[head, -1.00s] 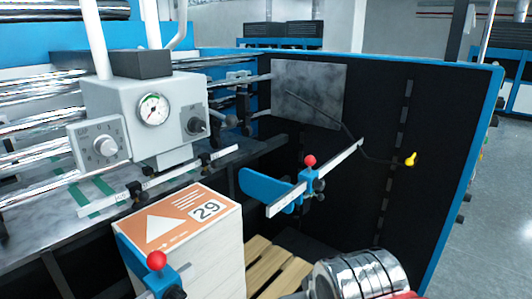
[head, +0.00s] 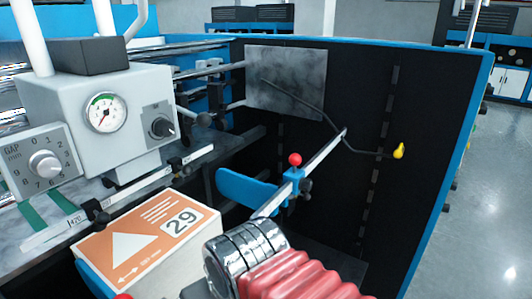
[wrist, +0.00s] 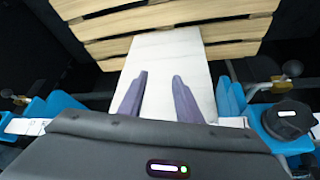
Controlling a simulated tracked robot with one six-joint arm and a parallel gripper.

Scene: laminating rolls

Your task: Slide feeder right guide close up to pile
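The pile (head: 150,243) has an orange top sheet marked 29 and stands at the lower left in the head view. The right guide (head: 245,189) is a curved blue plate with a red-knobbed clamp (head: 295,160) on a pale rail. It stands right of and behind the pile, apparently apart from it. My arm's metal wrist and red bellows cover the space in front of it, and my gripper's fingers are hidden there. In the wrist view my gripper (wrist: 161,78) has two spread purple fingers with a visible gap, over a white surface; nothing shows gripped.
A grey box with a dial (head: 103,112) stands at the left. Another red knob (head: 123,297) shows at the bottom edge. A yellow-tipped lever (head: 398,151) juts before the dark side panel. The wrist view shows wooden slats (wrist: 175,18) and blue parts on both sides.

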